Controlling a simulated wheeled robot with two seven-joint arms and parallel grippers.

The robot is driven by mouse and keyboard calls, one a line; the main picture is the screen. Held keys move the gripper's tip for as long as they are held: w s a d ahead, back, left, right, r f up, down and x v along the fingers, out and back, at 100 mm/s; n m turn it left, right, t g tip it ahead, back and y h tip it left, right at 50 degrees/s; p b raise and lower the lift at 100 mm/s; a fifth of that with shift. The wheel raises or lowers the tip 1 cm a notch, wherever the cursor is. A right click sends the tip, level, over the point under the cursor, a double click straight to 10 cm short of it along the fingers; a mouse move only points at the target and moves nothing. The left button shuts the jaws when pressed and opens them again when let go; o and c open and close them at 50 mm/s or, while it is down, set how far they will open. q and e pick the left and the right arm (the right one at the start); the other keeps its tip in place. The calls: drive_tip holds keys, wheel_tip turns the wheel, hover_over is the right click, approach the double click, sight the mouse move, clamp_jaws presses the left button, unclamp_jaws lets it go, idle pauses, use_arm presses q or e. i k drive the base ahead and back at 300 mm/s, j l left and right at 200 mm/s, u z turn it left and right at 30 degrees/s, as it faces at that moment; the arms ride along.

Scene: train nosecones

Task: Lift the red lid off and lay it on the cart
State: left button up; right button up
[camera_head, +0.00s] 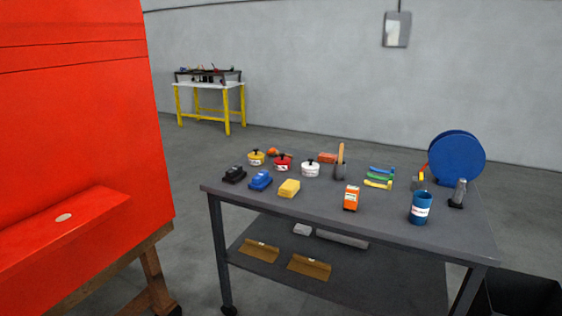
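A grey cart (330,207) stands right of centre with a lower shelf. Near its back left edge stands a small red-topped tin (283,163) with a black knob, between a yellow one (256,158) and a white one (311,169). At this size I cannot tell whether its red top is a separate lid. A large red body (75,120) fills the left side, with a red ledge (60,235) that bears a pale oval spot. It rests on a wooden stand (150,280). Neither of my grippers is in view.
The cart top also holds blocks, an orange box (351,198), a blue can (419,207), a big blue disc (456,158) and coloured strips. A black bin (525,295) stands lower right. A yellow-legged table (210,88) is far back.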

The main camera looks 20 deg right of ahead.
sight(281, 160)
drive_tip(key=i+z, duration=0.1)
drive_tip(key=z, duration=0.35)
drive_tip(key=i+z, duration=0.1)
drive_tip(key=z, duration=0.3)
